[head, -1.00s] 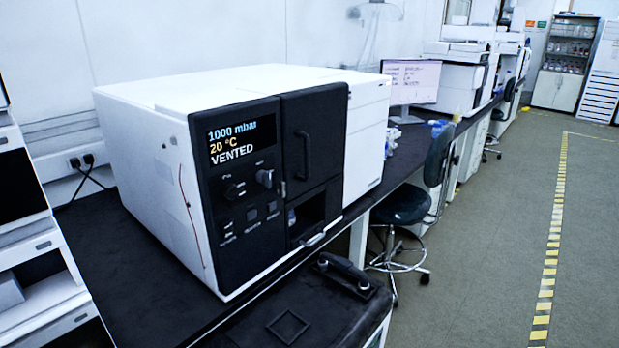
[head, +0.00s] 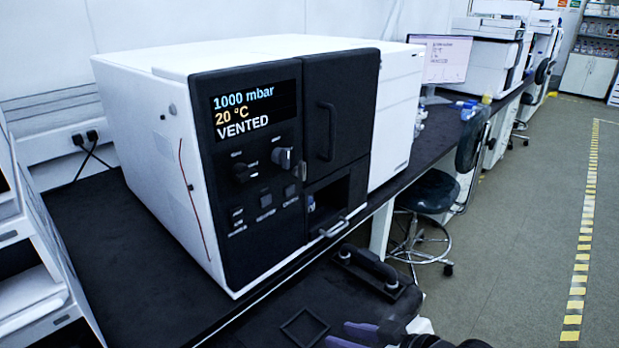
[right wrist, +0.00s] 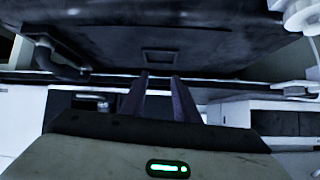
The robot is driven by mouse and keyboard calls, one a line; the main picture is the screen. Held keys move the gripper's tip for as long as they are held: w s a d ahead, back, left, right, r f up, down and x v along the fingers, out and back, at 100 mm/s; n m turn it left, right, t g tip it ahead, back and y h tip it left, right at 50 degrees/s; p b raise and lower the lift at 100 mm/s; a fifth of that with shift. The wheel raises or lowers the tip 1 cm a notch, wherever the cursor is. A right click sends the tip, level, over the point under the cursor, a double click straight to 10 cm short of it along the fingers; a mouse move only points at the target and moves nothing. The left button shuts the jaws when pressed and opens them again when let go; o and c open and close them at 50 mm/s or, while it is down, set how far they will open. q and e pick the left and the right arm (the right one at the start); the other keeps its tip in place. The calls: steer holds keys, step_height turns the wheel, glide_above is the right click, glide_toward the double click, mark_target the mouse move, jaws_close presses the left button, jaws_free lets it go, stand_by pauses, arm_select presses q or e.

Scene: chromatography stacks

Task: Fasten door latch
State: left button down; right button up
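The white instrument (head: 165,130) has a black front with a display (head: 255,108) reading 1000 mbar, 20 °C, VENTED. Its black door (head: 345,90) with a vertical handle (head: 325,132) looks closed or nearly so; I cannot tell if it is fully flush. A turn knob (head: 283,158) sits just left of the door; I cannot tell for certain which part is the latch. My right gripper (head: 352,335) is at the bottom edge, well below the door. In the right wrist view its purple fingers (right wrist: 160,80) are apart and empty. My left gripper is out of view.
Below the door is a recess (head: 335,195) with a small pale bar (head: 333,228). A black-topped unit in front bears a thick black handle (head: 370,268) and a square outline (head: 304,327). A stool (head: 430,192) and monitor (head: 446,60) are right; the floor aisle is clear.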

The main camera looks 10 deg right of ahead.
steer(key=w+r+n+t+y, duration=0.2)
steer(key=w+r, duration=0.5)
steer(key=r, duration=0.3)
steer(key=t+y, duration=0.2)
steer(key=t, duration=0.2)
glide_toward(305, 168)
steer(key=shift+m, duration=0.3)
steer(key=p+x, duration=0.1)
steer(key=x, duration=0.6)
steer(key=shift+w+a+r, duration=0.1)
steer(key=shift+w+a, duration=0.1)
steer(key=shift+w, duration=0.05)
steer(key=shift+w+a, duration=0.4)
steer(key=shift+w, duration=0.1)
jaws_close()
